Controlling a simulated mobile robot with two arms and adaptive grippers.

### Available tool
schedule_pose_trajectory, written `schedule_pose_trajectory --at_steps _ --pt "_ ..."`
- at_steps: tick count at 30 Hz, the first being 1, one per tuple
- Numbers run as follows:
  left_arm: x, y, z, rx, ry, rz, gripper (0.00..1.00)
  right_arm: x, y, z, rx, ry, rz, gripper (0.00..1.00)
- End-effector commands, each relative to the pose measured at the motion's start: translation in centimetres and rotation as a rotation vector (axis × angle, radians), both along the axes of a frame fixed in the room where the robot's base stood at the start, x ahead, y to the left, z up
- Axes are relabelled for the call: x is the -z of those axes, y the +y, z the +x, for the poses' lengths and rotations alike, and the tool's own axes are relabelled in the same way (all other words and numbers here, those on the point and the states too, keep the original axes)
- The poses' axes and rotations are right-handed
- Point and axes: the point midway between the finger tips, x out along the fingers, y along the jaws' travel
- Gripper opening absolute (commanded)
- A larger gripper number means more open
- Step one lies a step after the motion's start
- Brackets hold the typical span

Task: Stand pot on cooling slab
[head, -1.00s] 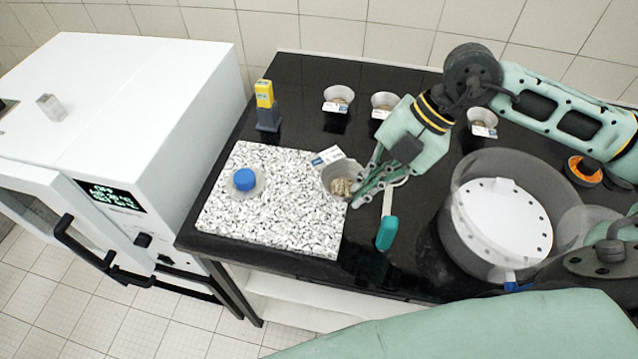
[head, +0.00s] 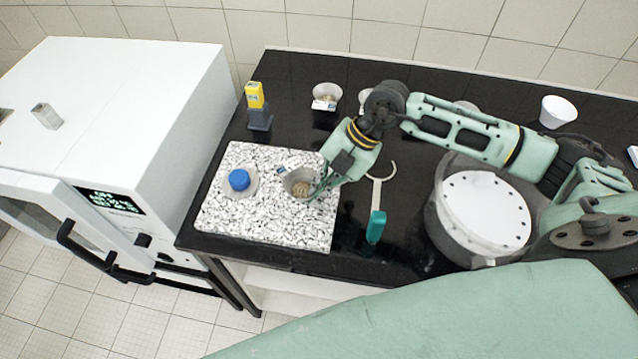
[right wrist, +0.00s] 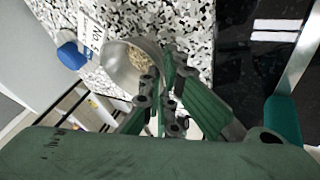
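The pot (head: 299,184) is a small grey metal cup with grainy beige contents and a white label. It is over the right part of the speckled cooling slab (head: 265,222); whether its base touches the slab I cannot tell. My right gripper (head: 318,188) is at the pot's right side, its fingers shut on the pot's wall. The right wrist view shows the pot (right wrist: 122,68) at the fingers (right wrist: 158,98), tilted in that picture. The left gripper is not in view.
A blue-capped vessel (head: 239,180) stands on the slab's left part. A yellow-and-grey device (head: 258,106) stands behind it. A teal-handled tool (head: 375,226) lies right of the slab. A large round sieve pan (head: 484,212) is further right. A white oven (head: 130,100) stands left.

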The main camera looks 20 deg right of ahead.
Motion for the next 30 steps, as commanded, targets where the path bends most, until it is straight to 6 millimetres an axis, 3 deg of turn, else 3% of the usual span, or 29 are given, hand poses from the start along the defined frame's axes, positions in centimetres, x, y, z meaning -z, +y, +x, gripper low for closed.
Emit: schedule_pose_trajectory --at_steps 5,9,21,30 --pt "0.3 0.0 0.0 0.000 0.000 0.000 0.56 0.3 0.0 0.0 0.000 -0.001 0.001 0.00" --pt "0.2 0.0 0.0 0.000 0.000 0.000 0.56 0.2 0.0 0.0 0.000 0.000 0.000 0.12" --pt "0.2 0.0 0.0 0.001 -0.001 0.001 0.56 -0.3 -0.2 0.1 0.001 -0.002 0.001 0.12" --pt "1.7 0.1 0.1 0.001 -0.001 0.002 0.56 -5.0 -3.1 -0.3 0.002 -0.005 -0.003 0.12"
